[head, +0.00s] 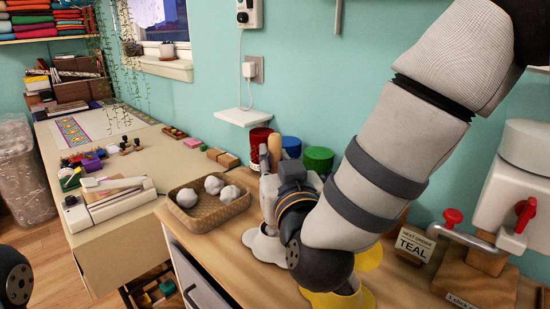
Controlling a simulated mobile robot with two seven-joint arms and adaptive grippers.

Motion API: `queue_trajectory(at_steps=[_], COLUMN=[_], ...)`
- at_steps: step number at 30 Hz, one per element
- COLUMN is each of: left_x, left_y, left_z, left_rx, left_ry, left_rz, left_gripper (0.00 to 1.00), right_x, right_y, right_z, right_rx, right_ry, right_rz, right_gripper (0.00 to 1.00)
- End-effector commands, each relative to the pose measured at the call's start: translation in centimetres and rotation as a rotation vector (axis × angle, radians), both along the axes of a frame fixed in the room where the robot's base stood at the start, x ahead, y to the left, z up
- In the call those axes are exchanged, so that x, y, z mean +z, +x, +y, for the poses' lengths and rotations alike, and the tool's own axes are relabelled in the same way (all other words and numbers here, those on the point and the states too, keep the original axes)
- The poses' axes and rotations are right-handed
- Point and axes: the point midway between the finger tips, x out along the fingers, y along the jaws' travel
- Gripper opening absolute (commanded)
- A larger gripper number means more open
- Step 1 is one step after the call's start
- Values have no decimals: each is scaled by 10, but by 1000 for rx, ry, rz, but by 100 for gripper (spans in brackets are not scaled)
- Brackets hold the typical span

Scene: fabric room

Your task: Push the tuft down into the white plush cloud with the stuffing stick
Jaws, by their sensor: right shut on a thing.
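The white plush cloud (260,247) lies on the wooden worktop, partly hidden behind my right wrist. My right gripper (267,172) is above and behind the cloud's visible edge, turned away from the camera. White tufts (214,184) lie in a woven basket (180,222) left of the cloud. My left gripper is out of view.
Red (260,139), blue (291,146) and green (318,159) spools stand behind my gripper. A "TEAL" sign (412,243) and a white machine with red knobs (505,205) stand at the right. A cutting table is at the left.

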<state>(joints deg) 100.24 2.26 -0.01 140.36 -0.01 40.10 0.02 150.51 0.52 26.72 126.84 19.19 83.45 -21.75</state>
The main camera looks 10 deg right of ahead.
Motion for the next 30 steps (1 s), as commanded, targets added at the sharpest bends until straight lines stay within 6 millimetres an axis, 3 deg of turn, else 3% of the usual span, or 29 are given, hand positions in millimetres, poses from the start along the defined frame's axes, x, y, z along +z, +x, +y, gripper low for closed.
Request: queue_trajectory(at_steps=[30], left_x=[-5], left_y=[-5], left_z=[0], left_rx=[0], left_ry=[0], left_rz=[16], left_gripper=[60], right_x=[-19], right_y=[0], right_z=[0], right_rx=[1], right_ry=[-1], right_rz=[2], right_gripper=[0])
